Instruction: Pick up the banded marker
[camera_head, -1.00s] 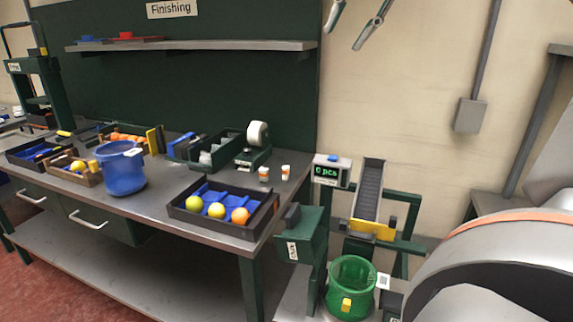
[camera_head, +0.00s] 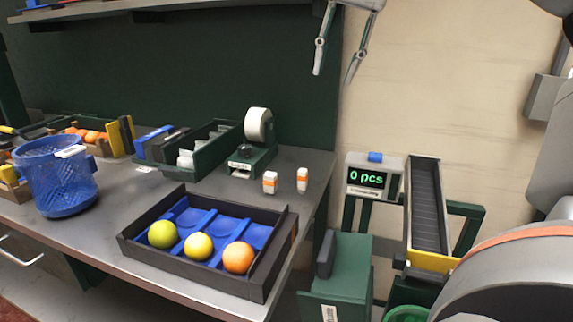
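Two small white pieces with orange bands stand upright side by side on the workbench (camera_head: 110,222), behind the black tray. One is the left banded piece (camera_head: 270,183) and the other the right banded piece (camera_head: 302,179). I cannot tell whether either is the banded marker; no other banded thing stands out. My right gripper (camera_head: 334,77) hangs at the top of the view, above and to the right of them in the picture. Its two fingers are apart with nothing between them. My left gripper is not in view.
The black tray (camera_head: 190,273) with blue inserts holds two yellowish balls and an orange one. A blue mesh basket (camera_head: 62,185) stands left. A tape dispenser (camera_head: 252,160) stands behind the banded pieces. A counter reading "0 pcs" (camera_head: 372,178) and a chute (camera_head: 426,205) are right.

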